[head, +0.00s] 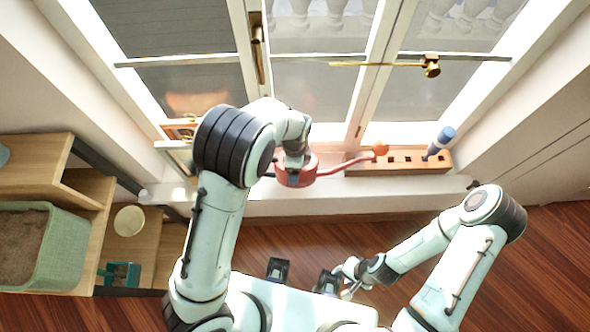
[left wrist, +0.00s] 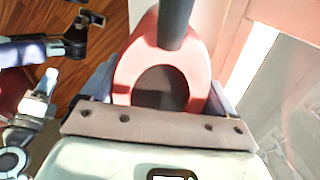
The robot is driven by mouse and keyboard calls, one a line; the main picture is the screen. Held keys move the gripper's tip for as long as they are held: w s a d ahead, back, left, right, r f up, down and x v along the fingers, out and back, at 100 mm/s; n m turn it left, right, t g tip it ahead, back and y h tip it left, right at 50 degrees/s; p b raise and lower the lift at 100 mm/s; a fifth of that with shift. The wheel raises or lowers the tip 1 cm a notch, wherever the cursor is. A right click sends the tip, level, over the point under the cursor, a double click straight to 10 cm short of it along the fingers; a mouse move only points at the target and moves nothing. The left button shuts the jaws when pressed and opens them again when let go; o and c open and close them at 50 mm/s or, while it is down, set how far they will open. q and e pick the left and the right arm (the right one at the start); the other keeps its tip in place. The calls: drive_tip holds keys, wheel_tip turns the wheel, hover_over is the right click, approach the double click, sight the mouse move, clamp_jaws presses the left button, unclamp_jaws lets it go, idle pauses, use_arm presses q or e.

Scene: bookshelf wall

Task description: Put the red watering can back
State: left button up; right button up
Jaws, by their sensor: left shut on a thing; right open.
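The red watering can (head: 297,178) is at the window sill in the head view, its long thin spout pointing right to a round orange-red rose (head: 380,148). My left gripper (head: 294,160) is shut on it from above and hides part of its top. In the left wrist view the can's red rim (left wrist: 145,57) and dark round opening sit between the fingers, with a dark bar, likely its handle, above. Whether the can rests on the sill or hangs just above it I cannot tell. My right gripper (head: 347,287) is open and empty, low over the floor near my base.
A wooden block with holes (head: 405,161) holding a blue-topped tool (head: 440,140) is on the sill, close by the spout. Small frames (head: 180,140) stand left of the can. Wooden shelves (head: 75,180) with a green planter (head: 60,245) are at left. A brass-ended window bar (head: 430,66) crosses behind.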

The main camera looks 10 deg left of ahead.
use_arm(q)
drive_tip(key=shift+w+f, duration=0.1)
drive_tip(key=shift+f, duration=2.1)
drive_tip(key=shift+f, duration=0.15)
drive_tip(key=o, duration=0.9)
drive_tip(key=r, duration=1.3)
drive_tip(key=shift+s+r+p, duration=0.15)
drive_tip(key=shift+s+p, duration=0.05)
drive_tip(key=shift+p, duration=0.1)
